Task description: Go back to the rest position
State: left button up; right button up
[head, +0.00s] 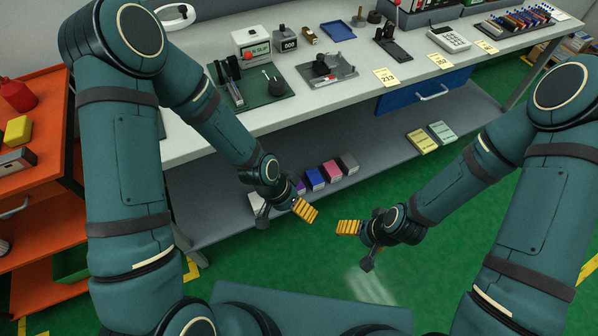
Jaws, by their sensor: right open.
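My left gripper (284,213) hangs in front of the bench's lower shelf. Its two fingers are spread, with one yellow ribbed pad facing up, and nothing is between them. My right gripper (358,246) is over the green floor to the right of it. Its fingers are also spread apart and empty, with a yellow ribbed pad on the left finger. The two grippers are apart from each other and touch nothing that I can see. Both arms are bent, with the forearms angled inward and down.
A long grey workbench (190,148) stands ahead with a green mat (262,99), a dark tray (345,78), a calculator (449,38) and yellow tags. Its lower shelf (385,152) holds several coloured boxes. An orange cart (42,88) stands at left. Green floor (420,280) is clear.

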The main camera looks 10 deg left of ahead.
pick_arm(q)
jog(key=s+a+f+n+t, duration=0.1)
jog(key=s+a+f+n, duration=0.2)
jog(key=s+n, duration=0.2)
jog(key=shift+s+n, duration=0.15)
jog(key=shift+n, duration=0.65)
pick_arm(e)
jog(key=shift+s+a, duration=0.1)
jog(key=shift+s, duration=0.65)
